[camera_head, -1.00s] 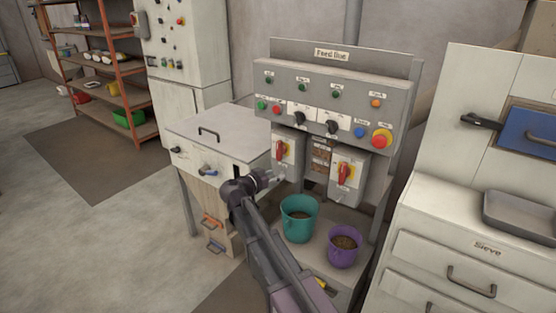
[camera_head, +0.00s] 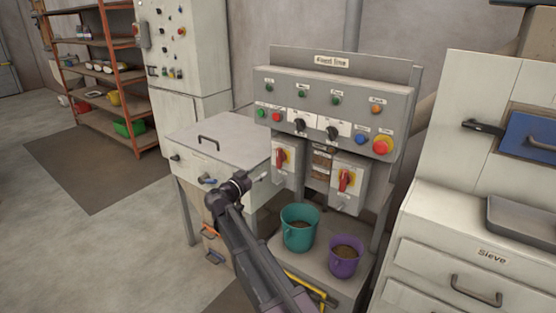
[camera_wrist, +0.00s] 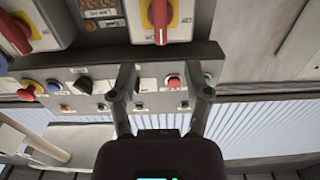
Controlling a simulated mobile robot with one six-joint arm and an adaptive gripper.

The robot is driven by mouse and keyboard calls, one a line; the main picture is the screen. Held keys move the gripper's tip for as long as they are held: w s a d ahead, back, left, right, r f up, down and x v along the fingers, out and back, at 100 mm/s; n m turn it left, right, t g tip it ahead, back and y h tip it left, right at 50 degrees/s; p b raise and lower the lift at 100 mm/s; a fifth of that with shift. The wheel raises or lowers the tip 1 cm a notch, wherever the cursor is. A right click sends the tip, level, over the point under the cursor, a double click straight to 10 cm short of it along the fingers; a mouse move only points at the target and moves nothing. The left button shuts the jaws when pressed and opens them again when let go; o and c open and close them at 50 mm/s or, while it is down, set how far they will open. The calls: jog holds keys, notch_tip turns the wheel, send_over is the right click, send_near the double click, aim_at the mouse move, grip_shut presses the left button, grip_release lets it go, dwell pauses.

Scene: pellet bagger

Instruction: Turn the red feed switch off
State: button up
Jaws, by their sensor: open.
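Two red rotary switches on yellow plates sit on grey boxes under the sloped control panel. The left switch (camera_head: 282,157) also shows upright at the top middle of the wrist view (camera_wrist: 160,15). The right switch (camera_head: 346,180) shows slanted at that view's upper left (camera_wrist: 16,32). The wrist picture is upside down relative to the head view. I cannot tell which switch is the feed switch; small labels are unreadable. My gripper (camera_wrist: 165,80) is open and empty, its fingers apart. In the head view my gripper (camera_head: 260,178) is small, left of and below the left switch.
The panel (camera_head: 330,115) carries black knobs, coloured buttons and a red mushroom button (camera_head: 383,146). A teal bucket (camera_head: 299,240) and purple bucket (camera_head: 345,268) stand below the switches. A white cabinet (camera_head: 210,145) is on the left, a Sieve bench (camera_head: 490,254) on the right.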

aim_at(277, 159)
jog(key=x, duration=1.2)
jog(key=shift+w+d, duration=0.1)
jog(key=shift+w, duration=0.15)
grip_shut()
